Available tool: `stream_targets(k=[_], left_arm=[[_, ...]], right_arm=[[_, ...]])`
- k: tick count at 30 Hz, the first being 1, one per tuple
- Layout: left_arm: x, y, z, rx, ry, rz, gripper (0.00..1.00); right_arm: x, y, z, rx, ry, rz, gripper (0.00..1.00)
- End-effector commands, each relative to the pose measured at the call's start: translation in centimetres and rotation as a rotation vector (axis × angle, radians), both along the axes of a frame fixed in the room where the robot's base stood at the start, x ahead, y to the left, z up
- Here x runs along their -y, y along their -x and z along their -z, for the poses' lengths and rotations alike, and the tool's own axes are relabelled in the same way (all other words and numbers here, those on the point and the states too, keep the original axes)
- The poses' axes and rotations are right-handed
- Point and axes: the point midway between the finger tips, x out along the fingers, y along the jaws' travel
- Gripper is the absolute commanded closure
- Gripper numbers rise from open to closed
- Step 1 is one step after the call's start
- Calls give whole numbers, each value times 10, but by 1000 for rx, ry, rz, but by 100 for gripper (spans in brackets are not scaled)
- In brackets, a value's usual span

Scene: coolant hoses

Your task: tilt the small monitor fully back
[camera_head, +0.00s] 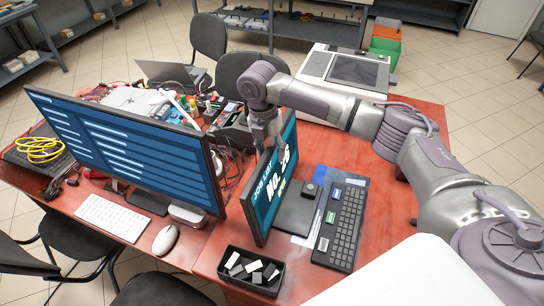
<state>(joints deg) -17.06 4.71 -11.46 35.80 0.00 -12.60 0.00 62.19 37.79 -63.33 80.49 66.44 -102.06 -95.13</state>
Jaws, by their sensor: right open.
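The small monitor (262,205) stands upright on the red desk, its lit screen reading "No. 26" and facing right. Its black base (298,208) lies in front of the screen. My right gripper (267,143) hangs pointing down at the monitor's upper edge, its fingers overlapping the top of the screen in the picture. The gripper is open, with nothing seen between its fingers. Whether it touches the monitor is hard to tell. The back of the monitor is hidden. My left gripper is out of view.
A large monitor (130,150) stands to the left, close to the small one. A black keyboard (345,225) lies right of the base, and a black bin (250,272) of small blocks stands in front. Cables and tools clutter the desk behind.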

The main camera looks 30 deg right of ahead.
Motion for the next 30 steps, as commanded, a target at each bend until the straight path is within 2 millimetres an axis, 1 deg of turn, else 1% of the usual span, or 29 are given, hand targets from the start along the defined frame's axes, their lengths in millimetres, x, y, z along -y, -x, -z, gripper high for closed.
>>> stream_targets(k=[1,3,7,12,18,26,27,30], left_arm=[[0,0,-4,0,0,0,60],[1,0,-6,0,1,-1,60],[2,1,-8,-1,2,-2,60],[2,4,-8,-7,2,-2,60],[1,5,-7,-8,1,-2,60],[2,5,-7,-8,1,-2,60],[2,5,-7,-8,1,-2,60],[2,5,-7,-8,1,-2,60]], right_arm=[[1,2,7,-4,1,0,54],[2,3,18,-4,1,0,54],[3,3,29,-1,1,-1,54],[3,4,36,1,1,-1,54],[3,4,36,0,0,-1,54],[3,4,35,0,0,-1,98],[3,4,35,0,0,-1,100],[3,4,35,1,-1,-1,100]])
